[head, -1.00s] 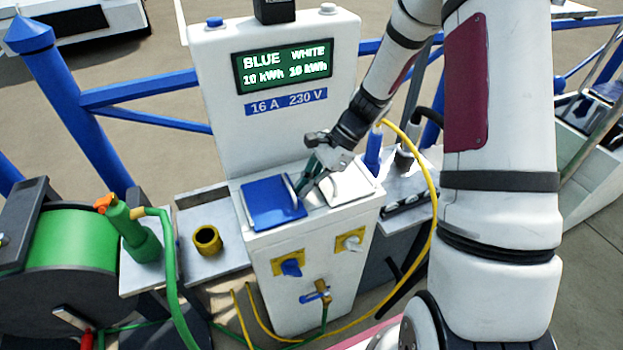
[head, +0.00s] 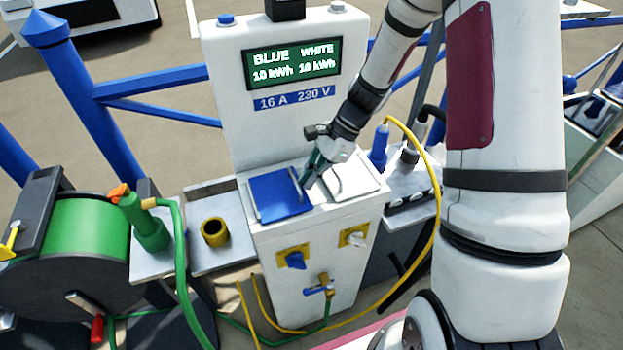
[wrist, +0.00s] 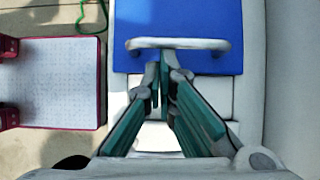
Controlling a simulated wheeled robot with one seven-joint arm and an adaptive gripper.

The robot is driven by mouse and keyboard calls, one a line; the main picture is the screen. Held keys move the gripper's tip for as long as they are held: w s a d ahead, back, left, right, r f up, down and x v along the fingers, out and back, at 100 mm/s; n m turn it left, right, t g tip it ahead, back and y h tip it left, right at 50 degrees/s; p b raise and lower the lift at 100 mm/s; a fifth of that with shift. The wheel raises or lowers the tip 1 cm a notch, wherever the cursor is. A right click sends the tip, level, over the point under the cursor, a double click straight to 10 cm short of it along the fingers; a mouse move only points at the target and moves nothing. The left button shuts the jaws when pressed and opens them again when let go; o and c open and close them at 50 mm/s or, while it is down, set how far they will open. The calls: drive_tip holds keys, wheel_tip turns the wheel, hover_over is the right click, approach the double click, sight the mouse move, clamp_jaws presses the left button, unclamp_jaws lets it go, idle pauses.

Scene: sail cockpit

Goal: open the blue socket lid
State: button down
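The blue socket lid (head: 281,196) lies closed on the sloped top of the white power pedestal (head: 310,260). It fills the top of the wrist view (wrist: 185,18), with a pale bar handle (wrist: 180,43) along its near edge. My gripper (head: 307,182) is over the pedestal top, just right of that handle in the head view. In the wrist view its teal fingers (wrist: 161,70) converge with their tips almost together, just short of the bar or touching it; I cannot tell which. Nothing shows between the fingers.
A white lid (head: 354,181) with its own handle sits right of the blue one. The pedestal's display panel (head: 292,63) rises behind. A yellow cable (head: 432,165) loops at the right. A green hose reel (head: 88,225) and yellow ring (head: 214,232) stand left.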

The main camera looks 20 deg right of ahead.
drive_tip(key=shift+s+a+r+h+p, duration=0.1)
drive_tip(key=shift+a+r+h+p, duration=0.25)
drive_tip(key=shift+r+h+p, duration=0.25)
drive_tip(key=shift+w+a+r+h+p, duration=0.1)
drive_tip(key=shift+a+r+h+p, duration=0.35)
drive_tip(key=shift+r+p, duration=0.3)
drive_tip(key=shift+s+a+r+h+p, duration=0.1)
drive_tip(key=shift+a+r+h+p, duration=0.2)
drive_tip(key=shift+r+h+p, duration=0.3)
drive_tip(key=a+r+h+p, duration=0.5)
drive_tip(key=a+h+p, duration=0.1)
drive_tip(key=a, duration=0.1)
drive_tip(key=shift+a+r, duration=0.15)
drive_tip(key=shift+a, duration=0.05)
drive_tip(key=shift+p, duration=0.3)
